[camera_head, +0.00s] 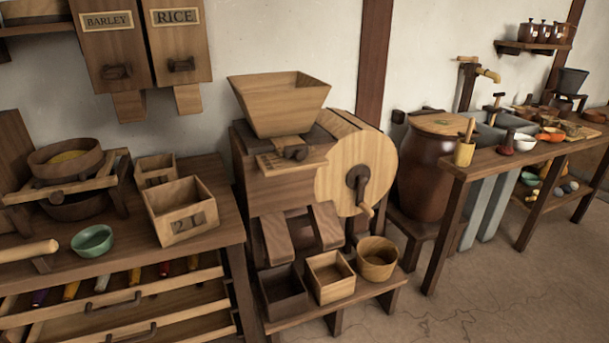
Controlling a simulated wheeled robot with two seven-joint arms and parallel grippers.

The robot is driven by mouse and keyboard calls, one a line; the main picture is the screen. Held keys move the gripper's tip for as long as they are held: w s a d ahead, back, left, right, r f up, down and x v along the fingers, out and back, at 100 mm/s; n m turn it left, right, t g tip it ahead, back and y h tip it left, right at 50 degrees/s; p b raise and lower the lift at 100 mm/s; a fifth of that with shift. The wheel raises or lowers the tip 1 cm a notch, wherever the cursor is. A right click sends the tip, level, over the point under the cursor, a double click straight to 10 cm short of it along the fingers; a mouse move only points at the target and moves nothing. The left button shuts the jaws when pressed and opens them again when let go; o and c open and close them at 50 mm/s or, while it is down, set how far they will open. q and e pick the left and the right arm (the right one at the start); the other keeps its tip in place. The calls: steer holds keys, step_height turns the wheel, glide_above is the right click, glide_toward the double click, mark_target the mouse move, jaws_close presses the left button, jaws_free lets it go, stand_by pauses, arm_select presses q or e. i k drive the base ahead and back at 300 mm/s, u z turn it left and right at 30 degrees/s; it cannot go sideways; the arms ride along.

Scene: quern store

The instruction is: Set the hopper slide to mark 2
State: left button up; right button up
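The hopper (279,108) is a wide, square wooden funnel on top of the brown wooden mill body (265,195) in the middle of the view. Below its front sits a dark slide knob (295,153). A pale strip (270,162) with small marks runs to the left of the knob. The marks are too small to read, so I cannot tell which one the slide stands at. Neither of my grippers is in view.
A round wooden wheel with a dark crank (358,182) stands to the right of the hopper. Two chutes slope above small boxes (330,278) and a round tub (377,258). A table with a numbered box (182,210) stands left. Floor is clear at front right.

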mark_target(291, 146)
steer(key=u, duration=0.9)
steer(key=i, duration=0.9)
steer(key=z, duration=0.3)
